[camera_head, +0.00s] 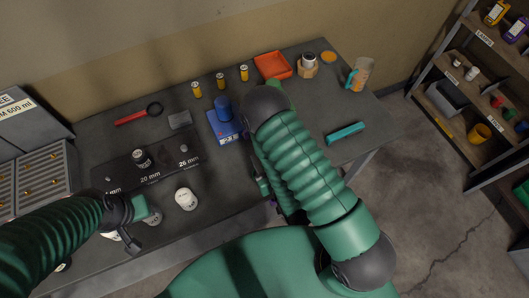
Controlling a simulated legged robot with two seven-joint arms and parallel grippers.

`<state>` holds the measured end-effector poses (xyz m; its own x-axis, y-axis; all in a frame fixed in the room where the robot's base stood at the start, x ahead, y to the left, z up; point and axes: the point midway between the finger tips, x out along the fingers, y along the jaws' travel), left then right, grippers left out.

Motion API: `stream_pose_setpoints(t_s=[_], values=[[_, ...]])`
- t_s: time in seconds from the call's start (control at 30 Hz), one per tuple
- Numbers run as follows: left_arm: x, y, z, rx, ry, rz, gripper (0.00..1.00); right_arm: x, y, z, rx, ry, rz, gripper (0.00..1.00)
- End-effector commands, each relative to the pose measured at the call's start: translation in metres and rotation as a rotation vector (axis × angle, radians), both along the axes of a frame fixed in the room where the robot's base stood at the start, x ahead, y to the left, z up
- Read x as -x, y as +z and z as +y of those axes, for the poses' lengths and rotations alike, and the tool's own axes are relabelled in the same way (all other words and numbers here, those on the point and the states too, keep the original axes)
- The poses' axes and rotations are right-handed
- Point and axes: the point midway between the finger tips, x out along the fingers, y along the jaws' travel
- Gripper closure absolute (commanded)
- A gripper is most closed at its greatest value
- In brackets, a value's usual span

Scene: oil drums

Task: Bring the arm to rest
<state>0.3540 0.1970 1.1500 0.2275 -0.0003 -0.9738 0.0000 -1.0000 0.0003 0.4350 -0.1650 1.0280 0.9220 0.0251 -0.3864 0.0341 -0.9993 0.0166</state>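My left arm enters from the lower left. My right arm rises from the lower right and bends at a dark elbow over the middle of the table. Its forearm folds back towards me behind the upper arm. Its gripper is mostly hidden near the table's front edge, and its state cannot be made out.
The grey table (225,185) holds a black marked board (155,172), a white can (186,199), a blue box (225,126), a red tray (272,66), a teal object (346,133) and a cup (361,74). Shelves (470,90) stand right; open floor lies between.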

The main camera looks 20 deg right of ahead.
Motion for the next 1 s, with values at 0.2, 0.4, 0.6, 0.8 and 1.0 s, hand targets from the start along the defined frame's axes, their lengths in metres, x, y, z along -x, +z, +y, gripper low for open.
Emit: stream_pose_setpoints(t_s=[0.2,0.4,0.6,0.8,1.0], values=[[0.000,0.019,0.000,0.000,0.000,0.001,0.45,0.017,0.007,0.000,-0.001,0.001,0.001,0.64],[0.000,0.017,0.000,0.000,0.000,0.001,0.45,0.017,0.006,0.000,-0.001,0.001,-0.001,0.64],[0.000,0.017,0.000,0.000,0.000,0.001,0.45,0.016,0.006,0.000,-0.001,0.001,-0.001,0.64],[0.000,-0.003,0.000,0.000,0.000,0.001,0.45,-0.004,-0.011,-0.002,-0.013,-0.025,0.086,0.64],[0.001,-0.046,0.000,0.000,0.000,0.001,0.45,-0.024,-0.030,-0.007,-0.038,-0.053,0.378,0.64]])
